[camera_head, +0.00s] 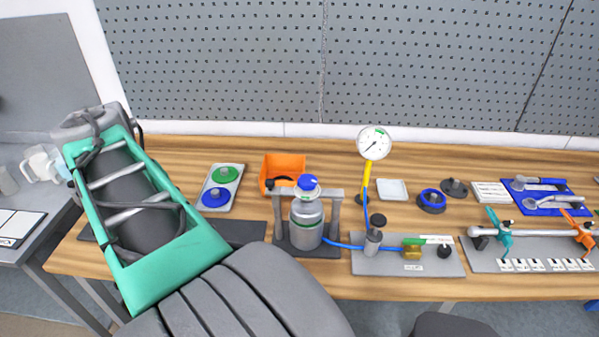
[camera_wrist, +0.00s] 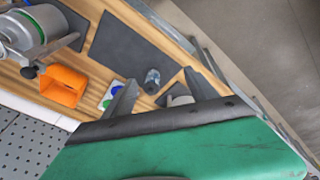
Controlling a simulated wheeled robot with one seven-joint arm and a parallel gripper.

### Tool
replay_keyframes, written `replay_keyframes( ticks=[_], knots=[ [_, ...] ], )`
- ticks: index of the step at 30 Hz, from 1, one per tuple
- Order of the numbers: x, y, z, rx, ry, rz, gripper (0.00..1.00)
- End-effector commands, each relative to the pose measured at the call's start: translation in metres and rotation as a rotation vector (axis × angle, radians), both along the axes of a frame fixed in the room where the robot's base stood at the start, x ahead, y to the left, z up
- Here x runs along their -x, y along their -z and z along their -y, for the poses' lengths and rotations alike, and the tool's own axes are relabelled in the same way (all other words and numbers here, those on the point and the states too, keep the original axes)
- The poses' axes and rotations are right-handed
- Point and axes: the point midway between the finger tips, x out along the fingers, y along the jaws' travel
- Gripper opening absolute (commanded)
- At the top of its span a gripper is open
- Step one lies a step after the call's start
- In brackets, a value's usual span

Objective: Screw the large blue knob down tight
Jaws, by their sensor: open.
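A blue knob (camera_head: 308,182) sits on top of a grey metal vessel (camera_head: 306,222), held in a dark stand with two posts. A flat blue disc (camera_head: 215,197) lies beside a green one (camera_head: 225,174) on a grey plate; I cannot tell for certain which blue part is the large knob. My gripper (camera_wrist: 160,76) is open in the wrist view, its two dark fingers apart. A small grey-blue cylinder (camera_wrist: 152,80) appears between the fingers, apparently beyond them. The vessel (camera_wrist: 35,26) shows at the upper left there, away from my gripper. My arm hides the bench's left part in the head view.
An orange bin (camera_head: 283,168) stands behind the vessel. A pressure gauge (camera_head: 374,143) on a yellow stem and a blue hose stand to its right. A blue ring-shaped part (camera_head: 431,201) and a valve rail (camera_head: 540,237) lie farther right.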

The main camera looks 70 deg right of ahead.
Motion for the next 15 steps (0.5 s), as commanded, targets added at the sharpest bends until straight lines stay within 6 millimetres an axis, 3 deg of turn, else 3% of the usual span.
replay_keyframes(
  ticks=[1, 3, 6, 10, 12, 15],
  knots=[
    [0.023, -0.014, 0.054, -0.017, 0.132, -0.036, 0.67],
    [0.064, -0.029, 0.116, -0.056, 0.291, -0.075, 0.67],
    [0.135, -0.044, 0.182, -0.126, 0.493, -0.097, 0.67],
    [0.212, -0.054, 0.228, -0.199, 0.672, -0.082, 0.67],
    [0.237, -0.056, 0.238, -0.223, 0.724, -0.071, 0.67],
    [0.252, -0.052, 0.244, -0.236, 0.753, -0.062, 0.67]
  ],
)
